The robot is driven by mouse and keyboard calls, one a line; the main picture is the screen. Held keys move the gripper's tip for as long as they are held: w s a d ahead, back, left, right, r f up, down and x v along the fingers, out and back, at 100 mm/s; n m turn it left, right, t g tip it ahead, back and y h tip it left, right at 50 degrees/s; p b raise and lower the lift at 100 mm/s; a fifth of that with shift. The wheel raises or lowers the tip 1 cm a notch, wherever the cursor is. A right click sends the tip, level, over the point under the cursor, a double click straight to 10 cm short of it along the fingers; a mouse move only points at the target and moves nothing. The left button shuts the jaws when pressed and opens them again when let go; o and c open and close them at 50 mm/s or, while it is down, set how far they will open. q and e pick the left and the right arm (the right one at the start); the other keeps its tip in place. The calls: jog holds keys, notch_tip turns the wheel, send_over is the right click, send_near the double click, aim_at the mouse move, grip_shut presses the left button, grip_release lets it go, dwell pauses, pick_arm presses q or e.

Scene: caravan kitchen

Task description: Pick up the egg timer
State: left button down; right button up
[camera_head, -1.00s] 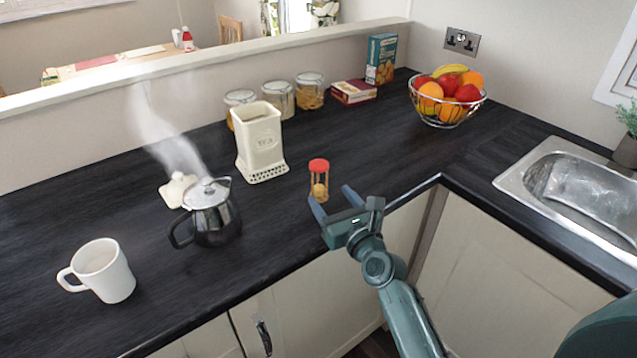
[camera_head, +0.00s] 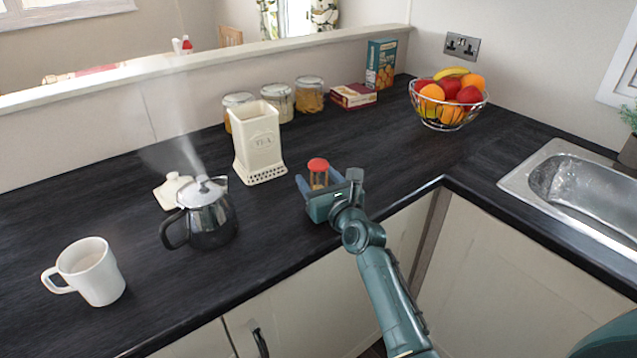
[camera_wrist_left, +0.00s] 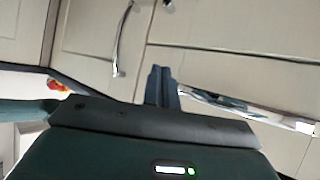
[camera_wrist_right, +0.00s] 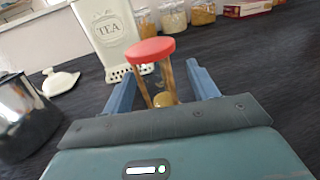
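The egg timer (camera_head: 318,168) has a red round top and wooden posts and stands on the dark worktop. In the right wrist view the egg timer (camera_wrist_right: 152,52) is between the fingers, tilted in the picture; its lower part is hidden by the gripper body. My right gripper (camera_head: 328,181) is open around the egg timer, and in the right wrist view (camera_wrist_right: 160,88) there are gaps between the fingers and the posts. My left gripper (camera_wrist_left: 162,72) shows in the left wrist view with its fingers together, in front of cupboard doors, empty.
A white TEA canister (camera_head: 257,145) stands behind and left of the egg timer. A steaming metal teapot (camera_head: 208,218), its neighbouring white lid (camera_head: 172,190) and a white mug (camera_head: 92,272) are further left. A fruit bowl (camera_head: 447,112) and sink (camera_head: 540,180) are right.

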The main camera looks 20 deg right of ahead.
pick_arm(q)
jog(key=shift+a+f, duration=0.15)
pick_arm(e)
jog(key=c, duration=1)
jog(key=shift+o, duration=0.2)
